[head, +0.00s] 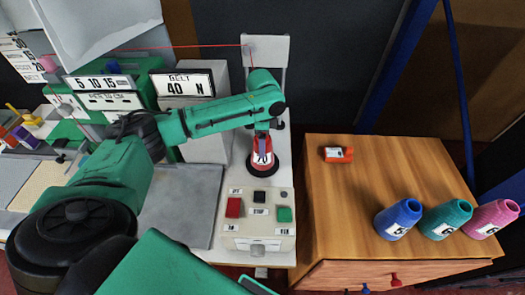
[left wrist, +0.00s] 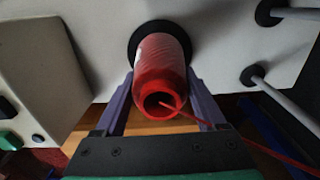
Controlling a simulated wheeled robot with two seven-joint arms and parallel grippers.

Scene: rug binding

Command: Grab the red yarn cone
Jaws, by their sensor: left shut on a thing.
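The red yarn cone (head: 261,167) stands upright on a dark round base on the white machine bed, with a white label reading 70. My left gripper (head: 263,146) comes down on it from above, shut on its upper part. In the left wrist view the cone (left wrist: 160,62) sits between the two purple fingers, its hollow red top facing the camera, and a black disc shows behind its far end. A red thread (left wrist: 222,130) runs from the top off to the lower right. My right gripper is not in view.
A control box (head: 259,222) with red, black and green buttons stands just in front of the cone. A white upright post (head: 266,52) rises behind. On the wooden cabinet (head: 345,205) to the right are blue (head: 398,219), teal (head: 446,219) and pink (head: 490,218) cones and a small orange-red item (head: 338,154).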

